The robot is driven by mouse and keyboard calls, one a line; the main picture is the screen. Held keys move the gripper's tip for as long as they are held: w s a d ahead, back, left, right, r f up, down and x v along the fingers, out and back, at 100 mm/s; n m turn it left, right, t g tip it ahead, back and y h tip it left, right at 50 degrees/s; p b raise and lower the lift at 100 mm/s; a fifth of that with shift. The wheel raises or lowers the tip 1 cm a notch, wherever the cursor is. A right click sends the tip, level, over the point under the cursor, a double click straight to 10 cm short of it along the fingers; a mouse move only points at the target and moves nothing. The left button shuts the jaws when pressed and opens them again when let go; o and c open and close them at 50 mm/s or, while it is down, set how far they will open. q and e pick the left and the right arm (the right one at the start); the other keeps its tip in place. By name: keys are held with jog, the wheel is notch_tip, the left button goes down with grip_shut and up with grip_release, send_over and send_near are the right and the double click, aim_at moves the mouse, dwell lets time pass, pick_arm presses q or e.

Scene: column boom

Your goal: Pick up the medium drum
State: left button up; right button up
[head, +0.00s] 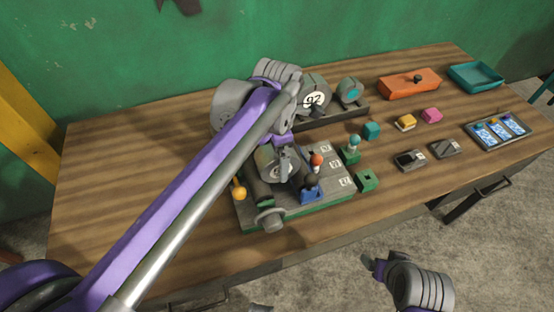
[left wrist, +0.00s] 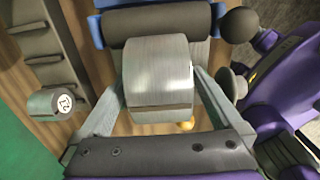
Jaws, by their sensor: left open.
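A grey metal drum (head: 272,163), which I take to be the medium drum, shows partly behind my arm over the numbered board. In the left wrist view the drum (left wrist: 158,75) fills the space between the two fingers. My left gripper (head: 284,160) is open around it; I cannot tell whether the fingers touch it. A larger drum marked 92 (head: 313,100) and a smaller drum with a teal centre (head: 350,91) sit at the dark rack behind. My right gripper (head: 374,265) is low in front of the table, away from the drums, and its jaws are unclear.
The numbered board (head: 330,160) carries a dark roller (left wrist: 158,22), knobs and a blue block (head: 311,192). An orange box (head: 408,84), a teal tray (head: 476,77) and a card tray (head: 498,130) stand right. The table's left side (head: 110,160) is mostly clear below my arm.

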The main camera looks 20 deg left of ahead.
pick_arm(q)
jog(key=shift+f, duration=0.2)
grip_shut()
dwell(0.4)
jog(key=shift+r, duration=0.1)
notch_tip(320, 180, up, 10)
jog(key=shift+f+p, duration=0.1)
jog(key=shift+p, duration=0.3)
